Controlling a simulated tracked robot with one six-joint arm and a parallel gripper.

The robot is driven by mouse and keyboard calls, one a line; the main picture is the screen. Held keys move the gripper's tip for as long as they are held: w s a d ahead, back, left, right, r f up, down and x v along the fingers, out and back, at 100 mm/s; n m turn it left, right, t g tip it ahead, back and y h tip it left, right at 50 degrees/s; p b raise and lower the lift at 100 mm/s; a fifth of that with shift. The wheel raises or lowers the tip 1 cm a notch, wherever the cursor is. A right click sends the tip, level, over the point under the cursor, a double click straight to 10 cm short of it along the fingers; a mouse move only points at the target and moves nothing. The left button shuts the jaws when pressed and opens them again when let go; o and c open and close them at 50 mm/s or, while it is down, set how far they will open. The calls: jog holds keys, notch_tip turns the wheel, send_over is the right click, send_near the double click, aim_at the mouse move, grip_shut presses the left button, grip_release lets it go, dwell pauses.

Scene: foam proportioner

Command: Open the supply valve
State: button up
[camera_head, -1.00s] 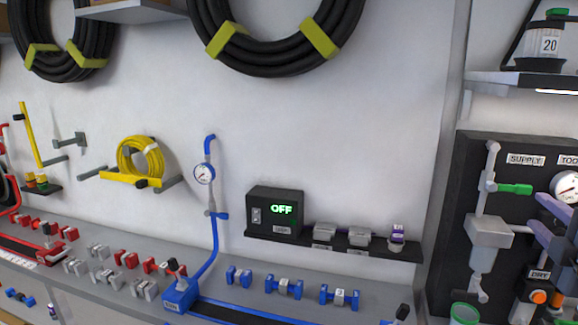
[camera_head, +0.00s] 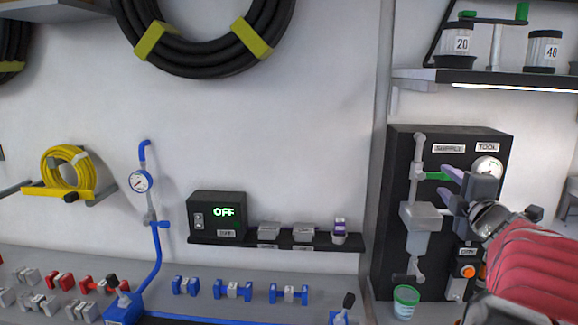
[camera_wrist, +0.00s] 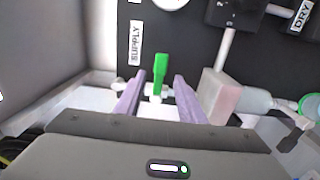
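The supply valve is on a grey pipe at the left of a dark panel (camera_head: 395,200) under the SUPPLY label (camera_head: 448,148). Its green handle (camera_head: 436,176) sticks out sideways to the right from the pipe. In the wrist view the green handle (camera_wrist: 159,70) stands between the two purple fingers, with a gap on each side. My gripper (camera_head: 446,181) is open, its fingertips close to the handle's free end. In the wrist view my gripper (camera_wrist: 161,80) holds nothing. I cannot tell how far the fingers overlap the handle in depth.
A gauge (camera_head: 486,168) sits at the panel's upper right, and an orange button (camera_head: 468,271) under the DRY label is lower down. A grey box (camera_head: 421,216) sits on the pipe below the valve. A shelf (camera_head: 490,78) with jars is above. A green-rimmed cup (camera_head: 405,300) stands below.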

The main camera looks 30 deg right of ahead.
aim_at(440, 178)
jog(key=shift+x, duration=2.6)
jog(key=shift+c, duration=0.4)
grip_shut()
jog(key=shift+f, duration=0.1)
jog(key=shift+a, duration=0.25)
jog(key=shift+d, duration=0.15)
jog(key=shift+s+d, duration=0.1)
jog(key=shift+d, duration=0.05)
